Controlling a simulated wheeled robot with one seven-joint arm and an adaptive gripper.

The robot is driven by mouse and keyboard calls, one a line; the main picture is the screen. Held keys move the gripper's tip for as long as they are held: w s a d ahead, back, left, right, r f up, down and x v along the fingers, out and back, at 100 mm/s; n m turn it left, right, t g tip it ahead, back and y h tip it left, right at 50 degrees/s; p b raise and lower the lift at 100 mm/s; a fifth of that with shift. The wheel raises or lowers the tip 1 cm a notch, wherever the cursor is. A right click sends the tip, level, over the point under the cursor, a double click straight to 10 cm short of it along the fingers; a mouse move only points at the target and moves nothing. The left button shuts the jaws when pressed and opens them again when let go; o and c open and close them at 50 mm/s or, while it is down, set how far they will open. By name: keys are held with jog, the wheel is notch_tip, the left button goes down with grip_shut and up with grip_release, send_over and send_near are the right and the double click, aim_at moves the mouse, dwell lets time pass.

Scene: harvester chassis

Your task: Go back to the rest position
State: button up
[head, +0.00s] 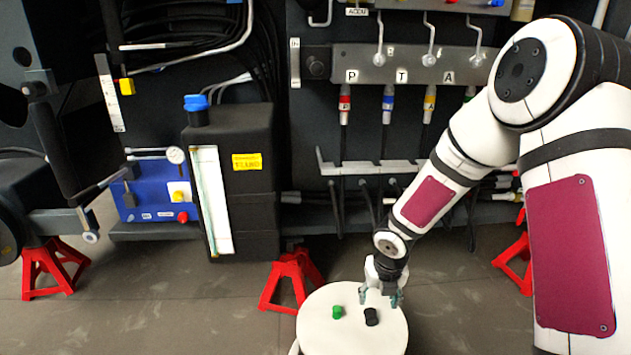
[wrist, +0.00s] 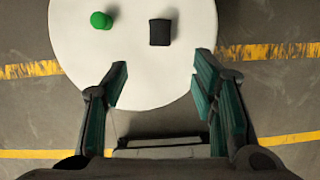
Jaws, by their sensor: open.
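My gripper (head: 383,294) hangs at the end of my white arm, low over the round white table at the bottom of the head view. In the wrist view my gripper (wrist: 160,90) shows both fingers spread wide with nothing between them. In the head view the black cap (head: 371,316) is close beside the fingers, and the green cap (head: 337,312) is to the left.
A dark tank (head: 255,200) with a blue cap stands at centre left, beside a blue box (head: 150,200). Red jack stands (head: 290,278) stand on the floor. Coloured hose couplings hang below a grey panel (head: 400,66).

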jog(key=s+d+r+m+g+h, duration=0.1)
jog(key=s+d+r+m+h, duration=0.15)
jog(key=s+r+m, duration=0.65)
jog(key=s+d+r+m+h, duration=0.1)
jog(key=s+d+r+m, duration=0.3)
jog(key=r+m, duration=0.5)
jog(key=s+a+r+m+g+y, duration=0.15)
jog(key=s+a+r+m, duration=0.3)
jog(key=s+m, duration=0.65)
jog(key=s+a+r+m+y, duration=0.3)
jog(key=s+r+m, duration=0.25)
jog(key=s, duration=0.95)
notch_tip(320, 180, up, 29)
jog(key=t+p, duration=0.4)
jog(key=p, duration=2.4)
jog(key=shift+w+d+m+h, duration=0.15)
jog(key=shift+d+m+h, duration=0.15)
jog(key=shift+d+m, duration=0.05)
